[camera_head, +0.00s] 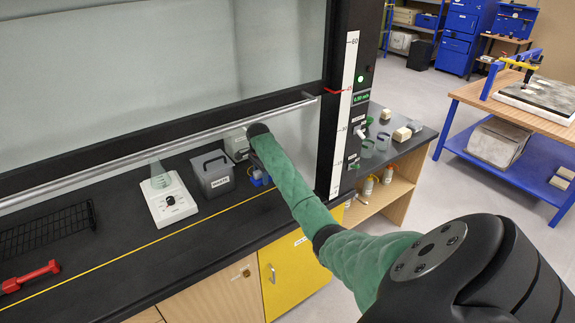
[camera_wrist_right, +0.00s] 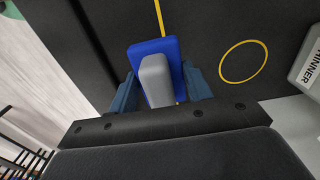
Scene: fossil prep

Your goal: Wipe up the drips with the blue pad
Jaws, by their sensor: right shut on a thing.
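The blue pad (camera_wrist_right: 150,46) with its grey handle (camera_wrist_right: 156,82) shows in the right wrist view, over the black bench top. My right gripper (camera_wrist_right: 160,92) is shut on the handle, one dark blue finger on each side. In the head view the right gripper (camera_head: 260,172) is at the end of the green-sleeved arm, low over the bench, right of the grey labelled container; the arm partly hides it. I cannot tell whether the pad touches the bench. I cannot make out any drips. My left gripper is in neither view.
The grey container (camera_head: 213,174), a white hotplate (camera_head: 169,201) with a glass vessel, a black wire rack (camera_head: 45,231) and a red tool (camera_head: 30,277) stand on the bench. The hood's rail (camera_head: 150,152) crosses above. A yellow ring (camera_wrist_right: 243,63) marks the bench.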

